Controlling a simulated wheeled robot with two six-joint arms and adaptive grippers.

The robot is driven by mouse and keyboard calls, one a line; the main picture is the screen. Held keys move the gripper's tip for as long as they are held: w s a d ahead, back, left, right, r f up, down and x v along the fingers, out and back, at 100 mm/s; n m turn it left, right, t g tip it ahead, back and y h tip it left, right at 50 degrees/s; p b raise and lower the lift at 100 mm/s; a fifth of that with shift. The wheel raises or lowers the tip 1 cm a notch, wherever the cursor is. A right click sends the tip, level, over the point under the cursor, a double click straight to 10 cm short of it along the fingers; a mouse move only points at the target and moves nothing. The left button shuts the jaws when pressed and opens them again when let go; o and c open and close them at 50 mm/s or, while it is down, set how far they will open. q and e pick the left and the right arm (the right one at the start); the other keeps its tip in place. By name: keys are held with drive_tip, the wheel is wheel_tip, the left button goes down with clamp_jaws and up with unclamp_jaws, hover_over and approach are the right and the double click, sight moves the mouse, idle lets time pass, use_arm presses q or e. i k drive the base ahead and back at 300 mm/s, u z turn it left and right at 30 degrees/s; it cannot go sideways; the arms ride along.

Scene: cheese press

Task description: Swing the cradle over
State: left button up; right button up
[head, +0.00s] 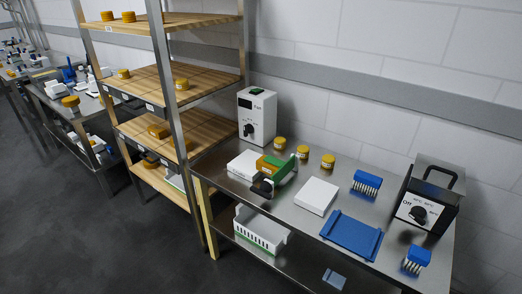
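No object in the head view is plainly marked as the cradle. A green bracket-like part (285,173) with a yellow-orange block (267,166) against it stands on the steel bench, and a black rounded part (262,187) sits at its front. I cannot tell whether this is the cradle or which way it swings. A blue tray-like plate (351,235) with raised side edges lies flat near the bench's front edge. Neither of my grippers is in view.
The steel bench (300,216) also holds white flat boxes (316,196), yellow-lidded jars (328,161), blue brush-like pieces (367,183), a white dial unit (256,115) and a handled heater (427,200). A white crate (261,231) sits below. A wooden rack (150,82) stands left; floor ahead is clear.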

sight(265, 187)
drive_tip(key=z, duration=1.05)
drive_tip(key=i, duration=1)
drive_tip(key=u, duration=1.65)
